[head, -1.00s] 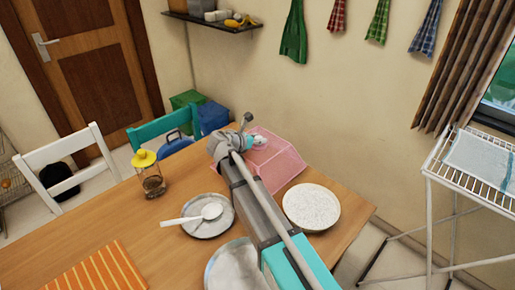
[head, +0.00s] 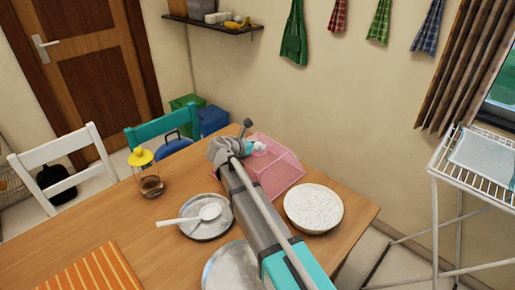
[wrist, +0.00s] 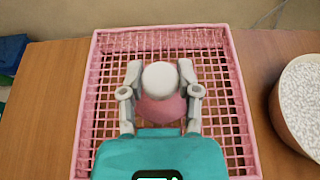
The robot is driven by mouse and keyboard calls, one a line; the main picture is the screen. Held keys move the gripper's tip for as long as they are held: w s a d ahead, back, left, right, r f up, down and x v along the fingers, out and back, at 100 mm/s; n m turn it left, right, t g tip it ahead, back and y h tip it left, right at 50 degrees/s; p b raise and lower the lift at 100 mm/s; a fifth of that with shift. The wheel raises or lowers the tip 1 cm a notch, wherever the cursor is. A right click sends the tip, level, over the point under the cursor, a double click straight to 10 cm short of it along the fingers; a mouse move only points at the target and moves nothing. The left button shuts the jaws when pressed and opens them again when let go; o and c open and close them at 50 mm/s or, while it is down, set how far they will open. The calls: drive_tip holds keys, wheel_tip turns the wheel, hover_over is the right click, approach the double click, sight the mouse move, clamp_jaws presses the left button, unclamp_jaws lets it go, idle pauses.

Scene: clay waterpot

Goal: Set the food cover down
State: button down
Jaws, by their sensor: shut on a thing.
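The pink mesh food cover (head: 282,170) is at the far end of the wooden table in the head view, partly hidden by my arm. In the wrist view its square mesh frame (wrist: 237,105) fills the middle, with a white-topped knob (wrist: 160,78) at its centre. My gripper (wrist: 160,88) is shut on the knob, one finger on each side. In the head view my gripper (head: 256,149) is at the top of the cover. I cannot tell whether the cover's rim touches the table.
A bowl with a speckled white top (head: 313,207) stands close to the right of the cover. The wall is behind the table.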

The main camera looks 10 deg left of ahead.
idle(0.3)
drive_tip(key=shift+c, duration=1.6)
unclamp_jaws()
drive_tip(key=shift+f, duration=0.1)
drive_tip(key=shift+r, duration=0.25)
drive_tip(key=p+v, duration=0.4)
drive_tip(key=v, duration=0.8)
drive_tip(key=shift+p, duration=0.3)
